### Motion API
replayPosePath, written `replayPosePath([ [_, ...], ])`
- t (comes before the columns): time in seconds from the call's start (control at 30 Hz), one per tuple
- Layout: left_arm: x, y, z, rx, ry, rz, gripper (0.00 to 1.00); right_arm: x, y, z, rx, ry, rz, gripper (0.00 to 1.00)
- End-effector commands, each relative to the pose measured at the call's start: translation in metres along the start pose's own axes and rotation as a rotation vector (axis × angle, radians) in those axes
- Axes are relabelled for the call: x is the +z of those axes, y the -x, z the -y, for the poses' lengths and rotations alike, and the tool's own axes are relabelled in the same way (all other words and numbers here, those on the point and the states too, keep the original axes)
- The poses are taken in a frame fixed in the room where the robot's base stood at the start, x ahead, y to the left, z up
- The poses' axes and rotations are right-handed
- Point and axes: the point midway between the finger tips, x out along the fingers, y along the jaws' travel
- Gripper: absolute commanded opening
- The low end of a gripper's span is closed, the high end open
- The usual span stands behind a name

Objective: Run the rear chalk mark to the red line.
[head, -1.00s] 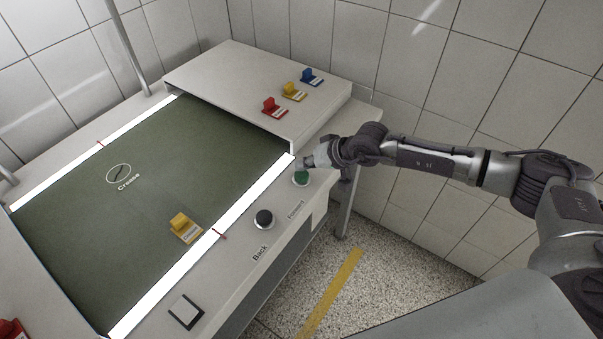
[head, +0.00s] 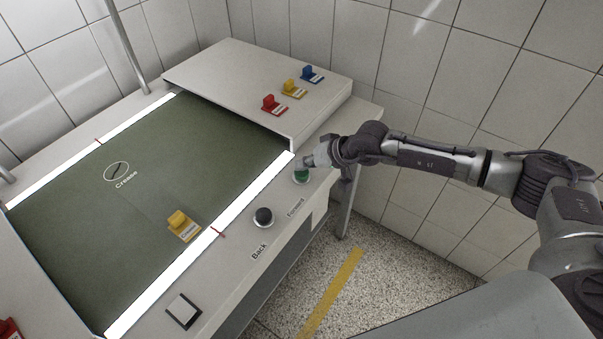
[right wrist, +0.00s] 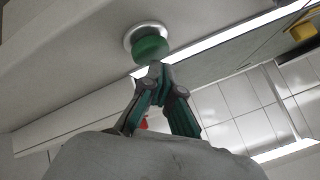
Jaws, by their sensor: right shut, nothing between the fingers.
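A chalk mark (head: 116,171), a short stroke in a pale circle with the word "Crease" beside it, is on the green sheet (head: 85,235). Short red line ends show at the far strip (head: 98,141) and the near strip (head: 219,233); the chalk mark lies a little on the near side of the far end. My right gripper (head: 308,161) is shut and empty, its tips at the green button (head: 301,177), labelled Forward. In the right wrist view the tips meet or nearly meet the green button (right wrist: 150,48); contact is unclear. My left gripper is out of view.
A black button (head: 263,217) labelled Back and a pale square switch (head: 184,311) sit on the front panel. A yellow tagged block (head: 178,222) is on the sheet. Red (head: 271,104), yellow (head: 292,88) and blue (head: 311,73) blocks stand on the raised cover (head: 235,80).

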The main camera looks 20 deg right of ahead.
Motion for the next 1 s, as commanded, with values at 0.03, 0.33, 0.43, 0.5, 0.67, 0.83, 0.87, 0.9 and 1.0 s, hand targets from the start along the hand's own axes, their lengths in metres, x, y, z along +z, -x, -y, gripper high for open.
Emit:
replayPosePath([
  [0.03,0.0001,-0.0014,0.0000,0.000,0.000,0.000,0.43,0.0001,-0.0004,-0.0004,0.000,0.000,-0.001,0.00],
  [0.33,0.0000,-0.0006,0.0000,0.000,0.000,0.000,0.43,-0.0004,0.0002,-0.0001,0.000,0.000,-0.001,0.00],
  [0.43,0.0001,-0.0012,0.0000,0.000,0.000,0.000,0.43,-0.0001,-0.0002,-0.0004,0.000,0.000,-0.001,0.00],
  [0.5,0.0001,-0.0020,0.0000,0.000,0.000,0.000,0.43,0.0003,-0.0007,-0.0008,0.000,0.000,-0.001,0.00],
  [0.67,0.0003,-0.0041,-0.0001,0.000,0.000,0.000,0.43,0.0010,-0.0018,-0.0015,0.000,0.000,-0.001,0.00],
  [0.83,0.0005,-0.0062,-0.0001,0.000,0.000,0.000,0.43,0.0018,-0.0028,-0.0023,0.000,0.000,-0.001,0.00],
  [0.87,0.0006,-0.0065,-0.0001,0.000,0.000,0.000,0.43,0.0019,-0.0030,-0.0024,0.000,0.000,-0.001,0.00],
  [0.9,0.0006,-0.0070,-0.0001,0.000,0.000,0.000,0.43,0.0021,-0.0032,-0.0026,0.000,0.000,-0.001,0.00],
  [1.0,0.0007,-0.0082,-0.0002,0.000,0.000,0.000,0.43,0.0026,-0.0038,-0.0030,0.000,0.000,-0.001,0.00],
])
